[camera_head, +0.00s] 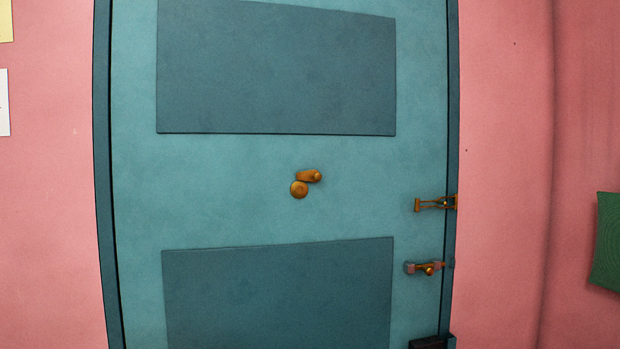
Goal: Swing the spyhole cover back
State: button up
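A teal door (280,190) fills most of the head view. Near its middle, between two darker panels, sits a small brass spyhole fitting. It has a round brass disc (299,190) with a small raised centre. The two pieces meet or slightly overlap at the disc's upper edge. I cannot tell for sure which piece is the cover, or whether the spyhole is covered. My gripper is not in view.
A brass latch (436,204) and a brass fitting with greyish ends (428,268) sit at the door's right edge. A dark box-like piece (430,342) shows below them. Pink walls (500,150) flank the door. A green item (606,242) is at far right.

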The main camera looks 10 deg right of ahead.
aim_at(311, 176)
jog(key=u, duration=2.75)
jog(key=i, duration=0.55)
jog(key=z, duration=2.2)
